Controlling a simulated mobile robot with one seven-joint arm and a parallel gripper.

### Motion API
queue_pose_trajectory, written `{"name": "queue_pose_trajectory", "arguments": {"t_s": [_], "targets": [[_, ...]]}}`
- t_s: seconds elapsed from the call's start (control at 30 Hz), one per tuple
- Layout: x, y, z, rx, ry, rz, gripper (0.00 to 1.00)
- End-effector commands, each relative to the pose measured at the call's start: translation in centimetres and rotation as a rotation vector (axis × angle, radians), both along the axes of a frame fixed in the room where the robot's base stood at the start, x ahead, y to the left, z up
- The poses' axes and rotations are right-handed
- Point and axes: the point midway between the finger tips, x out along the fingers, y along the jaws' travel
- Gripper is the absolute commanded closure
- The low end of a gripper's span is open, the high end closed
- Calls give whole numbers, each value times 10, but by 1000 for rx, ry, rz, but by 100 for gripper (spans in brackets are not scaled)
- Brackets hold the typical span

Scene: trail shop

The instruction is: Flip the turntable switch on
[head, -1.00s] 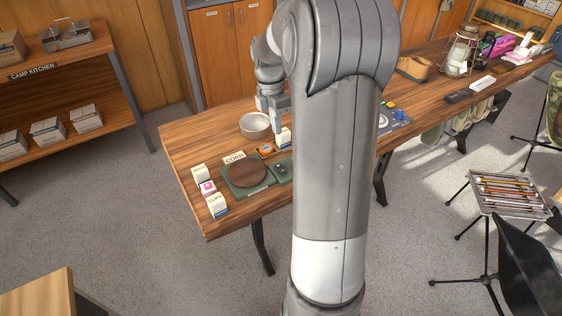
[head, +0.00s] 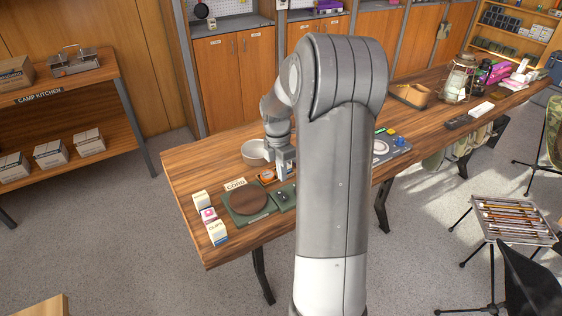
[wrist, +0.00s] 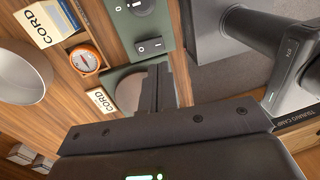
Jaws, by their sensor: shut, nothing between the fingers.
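The turntable (head: 231,212) is a flat green base with a round brown platter (head: 248,203), on the near left part of the wooden table. A green panel with dark controls (head: 283,195) is at its right side. In the wrist view, this green panel (wrist: 128,53) carries a black rocker switch (wrist: 150,46) with white marks and a round black knob (wrist: 140,5). I cannot tell the rocker's position. My gripper (wrist: 158,70) is shut and empty, its tips appearing close to the rocker. Contact cannot be told. In the head view my gripper (head: 285,174) is over the panel's far side.
A metal bowl (head: 252,153) and an orange-rimmed round gauge (head: 267,175) lie close beyond the turntable. A device with coloured buttons (head: 391,145) is to the right.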

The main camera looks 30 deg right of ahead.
Motion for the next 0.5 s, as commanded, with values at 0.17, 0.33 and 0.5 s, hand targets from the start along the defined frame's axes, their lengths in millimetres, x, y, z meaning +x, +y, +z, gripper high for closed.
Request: {"name": "queue_pose_trajectory", "arguments": {"t_s": [0.17, 0.33, 0.5], "targets": [[-7, 1, -37, 1, 4, 0, 100], [-10, 0, -60, 1, 2, 0, 100], [-11, 0, -70, 0, 0, 1, 100]]}}
